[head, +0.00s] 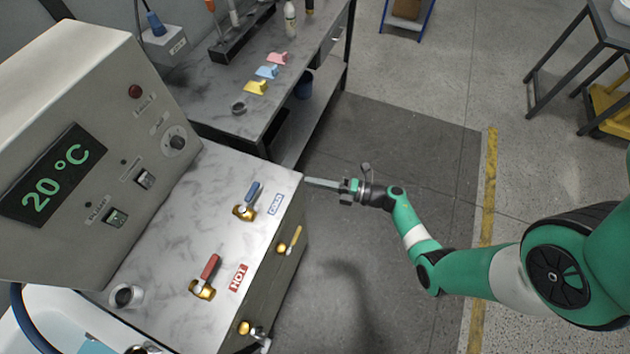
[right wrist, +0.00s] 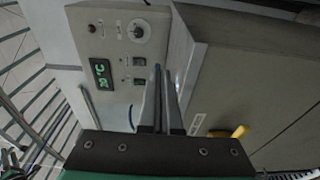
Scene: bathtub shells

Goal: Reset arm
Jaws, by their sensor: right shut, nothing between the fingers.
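My right gripper (head: 322,183) reaches in from the right in the head view. Its fingers point left, close to the right edge of the metal cabinet top (head: 170,190). In the right wrist view the two fingers (right wrist: 163,100) lie together, shut, with nothing between them. The green and white right arm (head: 430,255) is stretched over the floor, bent at the elbow. My left gripper is not in view.
The cabinet carries a blue-handled valve (head: 248,198) marked cold, a red-handled valve (head: 207,275) marked hot, and a control box (head: 90,150) reading 20 °C. A workbench (head: 290,75) with coloured pieces stands behind. The floor (head: 400,150) around the gripper is clear.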

